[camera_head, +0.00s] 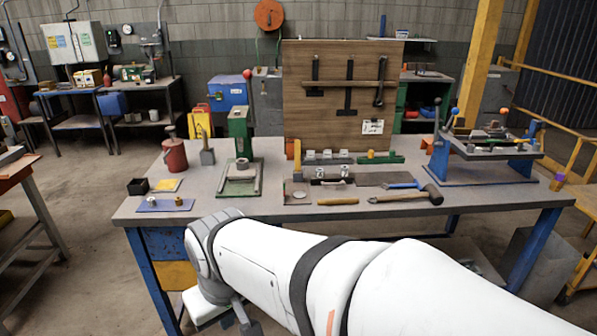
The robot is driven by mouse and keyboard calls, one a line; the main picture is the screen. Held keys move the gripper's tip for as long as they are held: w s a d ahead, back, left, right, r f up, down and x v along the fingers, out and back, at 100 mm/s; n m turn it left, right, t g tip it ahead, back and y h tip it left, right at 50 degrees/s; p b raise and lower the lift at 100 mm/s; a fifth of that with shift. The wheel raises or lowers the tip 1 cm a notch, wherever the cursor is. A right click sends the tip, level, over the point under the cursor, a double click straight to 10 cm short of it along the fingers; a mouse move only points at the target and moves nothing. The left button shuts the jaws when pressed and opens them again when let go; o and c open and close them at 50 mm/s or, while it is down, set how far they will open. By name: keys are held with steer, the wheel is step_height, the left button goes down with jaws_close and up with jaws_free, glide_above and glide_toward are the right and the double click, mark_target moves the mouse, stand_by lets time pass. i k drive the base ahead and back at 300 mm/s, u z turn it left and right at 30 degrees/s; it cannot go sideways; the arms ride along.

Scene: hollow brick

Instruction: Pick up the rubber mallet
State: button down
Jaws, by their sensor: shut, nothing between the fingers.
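The rubber mallet lies on the front right of the grey workbench top (235,205), with a dark head (433,194) at the right and a light wooden handle pointing left. My arm reaches in from the lower right, in front of the bench. My gripper (243,318) is low at the bottom of the view, below the bench top and well left of the mallet. Its fingers are only partly visible; it is shut and holds nothing. It is not touching the mallet.
A blue-handled tool (402,185) lies just behind the mallet, and a wooden handle-like piece (338,201) lies to its left. A blue stand (490,170) with parts is at the right end. A red can (174,155) and a green press (239,135) stand farther left.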

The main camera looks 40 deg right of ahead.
mark_target(430, 192)
steer(key=z, duration=2.1)
steer(key=i, duration=1.75)
steer(key=z, duration=0.25)
